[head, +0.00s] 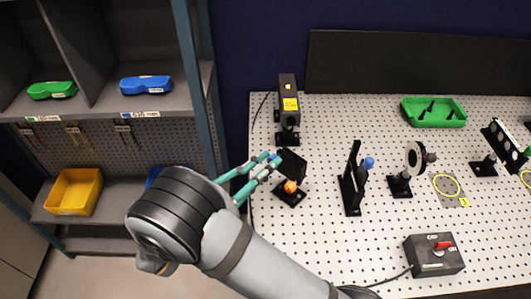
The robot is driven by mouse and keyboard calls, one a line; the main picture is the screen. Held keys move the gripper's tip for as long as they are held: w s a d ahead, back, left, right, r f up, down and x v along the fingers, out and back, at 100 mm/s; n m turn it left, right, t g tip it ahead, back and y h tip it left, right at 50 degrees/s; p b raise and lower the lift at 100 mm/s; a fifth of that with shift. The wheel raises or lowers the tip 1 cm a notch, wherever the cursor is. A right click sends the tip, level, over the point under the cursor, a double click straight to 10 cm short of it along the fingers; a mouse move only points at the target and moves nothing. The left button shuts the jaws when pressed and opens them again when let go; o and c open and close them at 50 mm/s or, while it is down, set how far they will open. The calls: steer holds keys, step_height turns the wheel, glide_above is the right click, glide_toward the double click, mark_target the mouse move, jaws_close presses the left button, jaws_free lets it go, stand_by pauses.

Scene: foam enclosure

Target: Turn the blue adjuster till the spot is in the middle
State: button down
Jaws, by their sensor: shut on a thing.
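A dark square optic mount (293,163) stands on the perforated board, with an orange knob (291,187) low on its front. My gripper (272,161), with teal fingers, comes from the left and is shut at the mount's left side. A small bit of blue, the blue adjuster (275,157), shows between the fingertips, mostly hidden by them. Another blue knob (369,163) sits on a tall black mount (351,185) farther right, apart from my gripper. A round pale disc with a dark centre (415,157) stands right of that. I cannot make out a light spot on it.
A dark laser-like box (288,95) with a yellow label stands behind the mount. A green tray (433,111) lies at the back right. A grey box with a red switch (434,254) sits at front right. Shelves with a yellow bin (74,192) are at left.

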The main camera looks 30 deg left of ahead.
steer(key=n+p, duration=0.3)
steer(key=shift+r+n, duration=0.15)
steer(key=shift+n, duration=0.15)
steer(key=shift+a+n+p, duration=0.1)
steer(key=shift+n+p, duration=0.4)
steer(key=shift+p, duration=0.05)
steer(key=shift+f, duration=0.2)
steer(key=c, duration=1.6)
jaws_free()
steer(key=shift+o, duration=0.2)
steer(key=v, duration=1.2)
